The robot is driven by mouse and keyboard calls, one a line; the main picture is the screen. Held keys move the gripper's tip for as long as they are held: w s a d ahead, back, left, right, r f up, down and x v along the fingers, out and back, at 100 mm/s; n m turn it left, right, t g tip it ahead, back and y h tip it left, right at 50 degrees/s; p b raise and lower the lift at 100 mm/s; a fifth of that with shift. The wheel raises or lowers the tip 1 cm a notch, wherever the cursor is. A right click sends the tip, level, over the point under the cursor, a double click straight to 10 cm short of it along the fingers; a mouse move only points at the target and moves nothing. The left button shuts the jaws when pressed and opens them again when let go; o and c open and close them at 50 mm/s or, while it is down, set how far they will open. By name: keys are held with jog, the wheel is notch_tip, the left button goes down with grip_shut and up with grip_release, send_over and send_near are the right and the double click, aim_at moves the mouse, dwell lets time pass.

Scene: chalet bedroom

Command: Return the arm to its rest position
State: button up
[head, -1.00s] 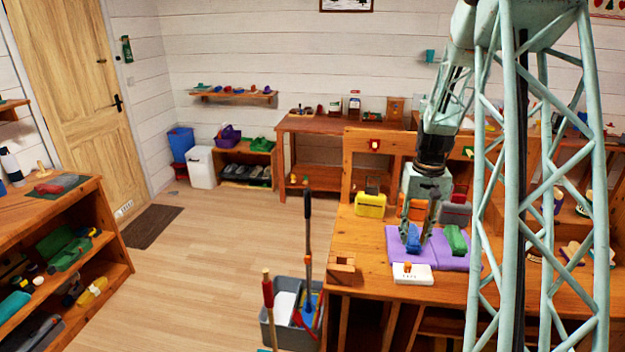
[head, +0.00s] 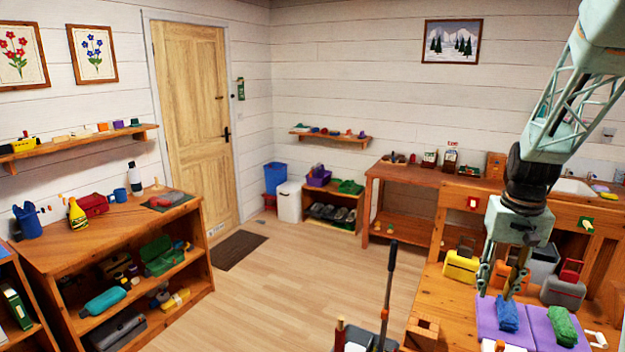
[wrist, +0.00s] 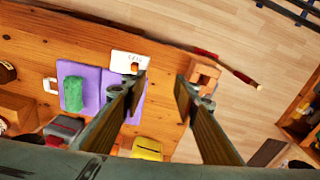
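My gripper (head: 496,292) hangs fingers down over the right-hand workbench, in front of the purple mat in the head view. In the wrist view its two fingers (wrist: 159,83) are spread wide with nothing between them. The purple mat (head: 541,331) carries a blue bundle (head: 508,315) on its left half and a green bundle (head: 562,326) on its right half. The green bundle (wrist: 73,94) also shows in the wrist view, where a finger hides most of the blue one.
A white labelled block (wrist: 129,62) and a wooden block (wrist: 204,74) lie near the bench edge. Yellow (head: 461,266) and grey (head: 563,290) cases stand behind the mat. A mop handle (head: 388,290) rises beside the bench. The floor (head: 300,285) leftward is clear.

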jog(key=s+a+r+n+t, duration=0.1)
jog(key=s+a+r, duration=0.65)
jog(key=a, duration=0.25)
jog(key=s+a+r+n+t, duration=0.1)
jog(key=s+a+r, duration=0.5)
jog(key=a+r, duration=0.3)
jog(key=s+a+r+n, duration=0.1)
jog(key=s+a, duration=0.2)
jog(key=s, duration=0.3)
jog(key=s+a+r, duration=0.1)
jog(key=s+a, duration=0.3)
jog(key=s, duration=0.3)
jog(key=s+a+r+n+t, duration=0.1)
jog(key=s+a, duration=0.3)
jog(key=s, duration=0.3)
jog(key=shift+r+n, duration=0.25)
jog(key=shift+n, duration=0.05)
jog(key=shift+w+a, duration=0.1)
jog(key=shift+a, duration=0.05)
